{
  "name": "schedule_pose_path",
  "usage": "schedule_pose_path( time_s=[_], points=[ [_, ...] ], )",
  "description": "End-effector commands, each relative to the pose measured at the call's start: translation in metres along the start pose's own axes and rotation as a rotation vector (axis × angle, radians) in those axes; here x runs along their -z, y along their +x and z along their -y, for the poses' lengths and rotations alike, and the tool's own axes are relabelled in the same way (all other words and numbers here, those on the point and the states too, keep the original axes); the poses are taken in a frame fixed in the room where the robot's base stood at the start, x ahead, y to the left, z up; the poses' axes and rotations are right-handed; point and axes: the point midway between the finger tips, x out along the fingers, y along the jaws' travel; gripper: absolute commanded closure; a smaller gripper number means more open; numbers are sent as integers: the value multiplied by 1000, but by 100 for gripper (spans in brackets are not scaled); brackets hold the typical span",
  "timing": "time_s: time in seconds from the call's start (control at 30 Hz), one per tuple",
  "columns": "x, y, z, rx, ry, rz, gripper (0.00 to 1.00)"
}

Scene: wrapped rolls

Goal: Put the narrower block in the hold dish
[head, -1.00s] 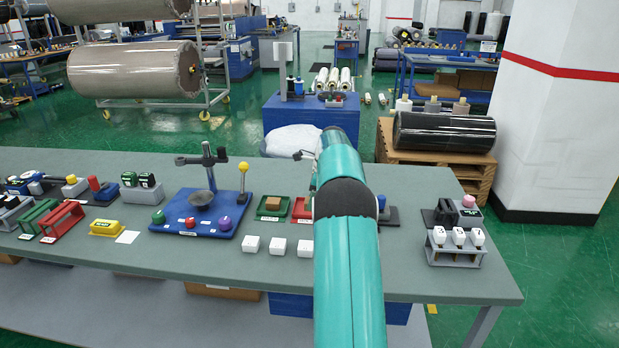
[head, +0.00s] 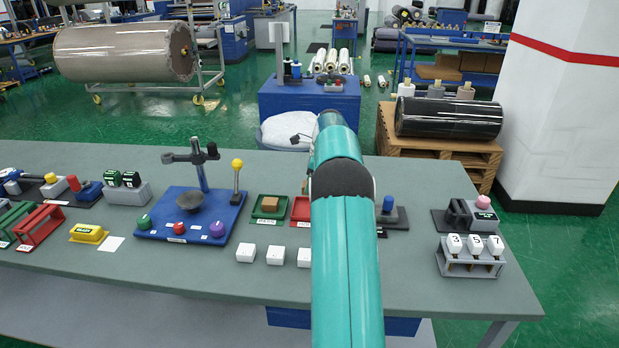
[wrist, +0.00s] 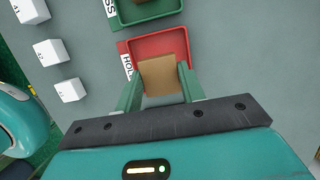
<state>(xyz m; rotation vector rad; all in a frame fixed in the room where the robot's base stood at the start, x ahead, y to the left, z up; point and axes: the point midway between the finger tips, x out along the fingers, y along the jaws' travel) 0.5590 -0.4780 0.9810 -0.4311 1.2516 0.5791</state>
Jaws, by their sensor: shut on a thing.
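In the wrist view my gripper (wrist: 160,84) has its green fingers shut on a tan block (wrist: 159,76). The block overlaps the near part of the red dish (wrist: 158,42), whose label is partly covered and begins "HOL". I cannot tell whether the block touches the dish or is above it. Another tan block (head: 269,203) sits in the green dish (head: 255,212), left of the red dish (head: 300,209) in the head view. The green dish also shows at the top of the wrist view (wrist: 125,18).
Several white cubes stand in front of the dishes, one at the left (head: 245,252). A blue board (head: 160,233) with a post and coloured knobs is farther left. A dark stand with a blue peg (head: 388,205) is right of my arm. Grey tabletop is clear beyond the dishes.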

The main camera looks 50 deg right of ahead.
Motion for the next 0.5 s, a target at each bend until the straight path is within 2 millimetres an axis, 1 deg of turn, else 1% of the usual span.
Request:
schedule_pose_path(
  time_s=[0.13, 0.5],
  points=[
    [-1, -4, -2, 5, -2, 1, 83],
    [-1, -1, -7, 2, -1, 3, 83]
  ],
)
